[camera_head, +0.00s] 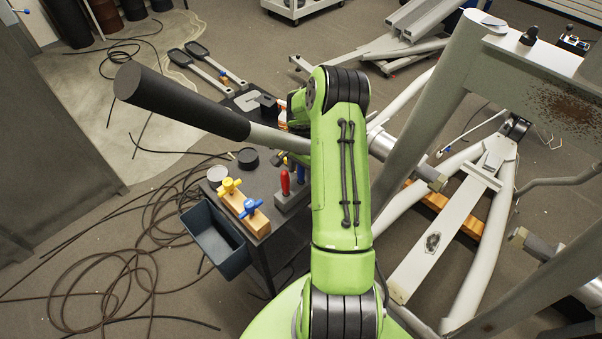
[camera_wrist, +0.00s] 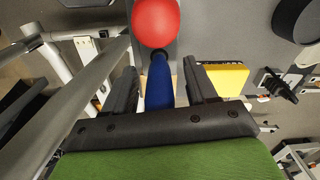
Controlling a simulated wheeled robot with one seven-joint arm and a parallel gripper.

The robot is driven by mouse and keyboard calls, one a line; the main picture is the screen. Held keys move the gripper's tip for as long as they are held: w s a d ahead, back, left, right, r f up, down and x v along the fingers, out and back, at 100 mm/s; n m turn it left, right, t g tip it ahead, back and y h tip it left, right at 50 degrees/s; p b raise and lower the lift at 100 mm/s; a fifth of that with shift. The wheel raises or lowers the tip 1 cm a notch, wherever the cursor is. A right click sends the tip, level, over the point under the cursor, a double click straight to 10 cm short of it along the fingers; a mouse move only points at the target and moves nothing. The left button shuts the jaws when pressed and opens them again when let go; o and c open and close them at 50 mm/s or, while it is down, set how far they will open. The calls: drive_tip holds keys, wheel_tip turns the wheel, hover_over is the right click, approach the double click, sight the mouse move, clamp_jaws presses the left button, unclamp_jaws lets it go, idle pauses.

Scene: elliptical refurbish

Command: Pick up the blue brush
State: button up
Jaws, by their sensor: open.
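The blue brush (camera_wrist: 158,85) shows in the wrist view as a blue handle between my two gripper fingers. In the head view a small piece of blue handle (camera_head: 301,173) stands in a grey block on the bench, beside a red handle. My gripper (camera_wrist: 160,68) is open, with one black finger on each side of the blue handle. I cannot tell whether a finger touches it. The brush's lower end is hidden. In the head view my green arm hides my gripper.
The red handle (camera_head: 285,183) stands close by; its round red top (camera_wrist: 156,22) is just beyond my fingers. A yellow piece (camera_wrist: 226,79) lies right of them. On the bench a wooden block (camera_head: 246,212) carries yellow and blue valves. A grey bin (camera_head: 215,238) hangs at its side.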

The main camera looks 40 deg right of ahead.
drive_tip(key=shift+f, duration=0.25)
drive_tip(key=shift+r, duration=0.1)
clamp_jaws()
